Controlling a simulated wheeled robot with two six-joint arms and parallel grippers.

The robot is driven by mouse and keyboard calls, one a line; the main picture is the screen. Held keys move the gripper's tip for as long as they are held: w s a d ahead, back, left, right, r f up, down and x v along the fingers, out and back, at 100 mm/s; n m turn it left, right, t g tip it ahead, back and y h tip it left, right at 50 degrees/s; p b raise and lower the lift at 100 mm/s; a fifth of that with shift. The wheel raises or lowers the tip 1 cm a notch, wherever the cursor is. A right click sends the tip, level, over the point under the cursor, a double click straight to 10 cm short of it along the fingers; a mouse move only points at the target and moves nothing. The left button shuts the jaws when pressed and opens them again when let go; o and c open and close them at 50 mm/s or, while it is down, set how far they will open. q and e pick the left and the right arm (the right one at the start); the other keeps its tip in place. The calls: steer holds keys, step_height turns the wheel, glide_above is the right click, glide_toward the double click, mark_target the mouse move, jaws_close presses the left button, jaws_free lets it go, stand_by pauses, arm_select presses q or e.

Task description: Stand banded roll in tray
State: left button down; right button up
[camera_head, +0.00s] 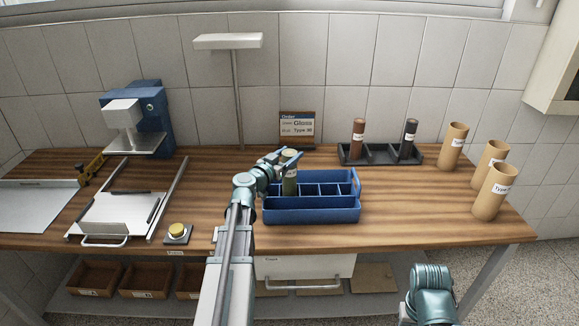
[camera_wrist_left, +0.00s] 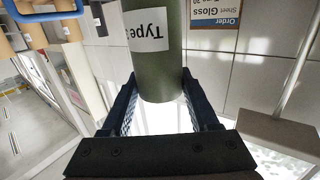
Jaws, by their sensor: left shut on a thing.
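My left gripper (camera_head: 289,158) is shut on a dark green roll (camera_head: 290,183) with a white label. In the left wrist view the green roll (camera_wrist_left: 158,50) sits between the two fingers (camera_wrist_left: 160,105), and its label reads "Type"; the rest of the label is hidden. In the head view the roll is upright at the left end of the blue compartment tray (camera_head: 312,212). I cannot tell whether it touches the tray. The tray's visible compartments look empty. My right gripper is not in view; only part of my right arm shows at bottom right.
A black rack (camera_head: 380,160) holds a brown roll (camera_head: 358,138) and a black roll (camera_head: 408,138). Three cardboard tubes (camera_head: 494,192) stand at the right. An order sign (camera_head: 297,128) stands behind the tray. A sheet frame (camera_head: 118,215) and a blue machine (camera_head: 150,115) are at left.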

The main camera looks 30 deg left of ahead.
arm_select(q)
steer(key=shift+f+b, duration=1)
steer(key=shift+f, duration=0.4)
steer(key=shift+f, duration=0.2)
steer(key=shift+c, duration=0.7)
jaws_free()
steer(key=s+r, duration=0.1)
steer(key=s, duration=1.1)
steer(key=shift+a, duration=0.3)
